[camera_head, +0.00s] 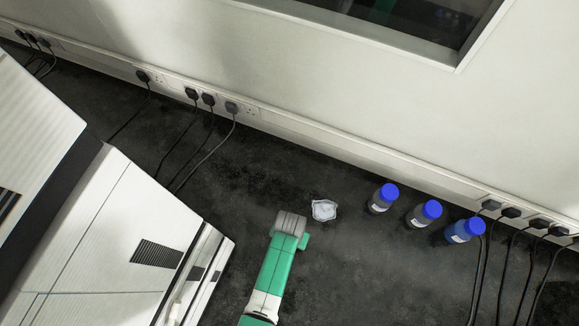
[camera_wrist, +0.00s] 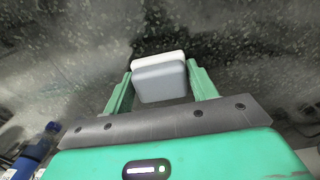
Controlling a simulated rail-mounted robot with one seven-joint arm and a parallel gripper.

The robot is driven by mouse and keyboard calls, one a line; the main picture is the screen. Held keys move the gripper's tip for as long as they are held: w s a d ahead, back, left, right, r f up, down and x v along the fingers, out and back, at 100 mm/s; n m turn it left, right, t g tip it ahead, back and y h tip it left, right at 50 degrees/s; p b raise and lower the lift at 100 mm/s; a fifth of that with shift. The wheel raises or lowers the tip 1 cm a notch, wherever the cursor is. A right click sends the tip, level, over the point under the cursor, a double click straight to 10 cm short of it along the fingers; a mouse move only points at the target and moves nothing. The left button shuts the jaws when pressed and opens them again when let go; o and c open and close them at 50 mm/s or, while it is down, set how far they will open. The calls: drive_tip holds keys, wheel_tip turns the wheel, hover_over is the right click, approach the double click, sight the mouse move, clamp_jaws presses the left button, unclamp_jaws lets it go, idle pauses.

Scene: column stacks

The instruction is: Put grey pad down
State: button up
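The grey pad (camera_wrist: 160,84) is a small rounded block with a paler layer along its far edge. In the wrist view it sits between the two green fingers of my gripper (camera_wrist: 160,72), which meet its left and right sides. My gripper is shut on it. The dark speckled bench (camera_wrist: 70,70) lies beyond the pad; I cannot tell whether the pad touches it.
Three blue-capped bottles (camera_head: 383,198) (camera_head: 424,214) (camera_head: 464,231) stand along the wall at right. A large white machine (camera_head: 110,230) fills the left. Plugs and cables line the wall. Bench between machine and wall is mostly clear.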

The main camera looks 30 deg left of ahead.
drive_tip(key=shift+o, duration=1.3)
drive_tip(key=shift+d, duration=0.1)
drive_tip(key=shift+a, duration=0.2)
wheel_tip(320, 180, up, 12)
drive_tip(key=p, duration=0.3)
drive_tip(key=shift+r, duration=0.15)
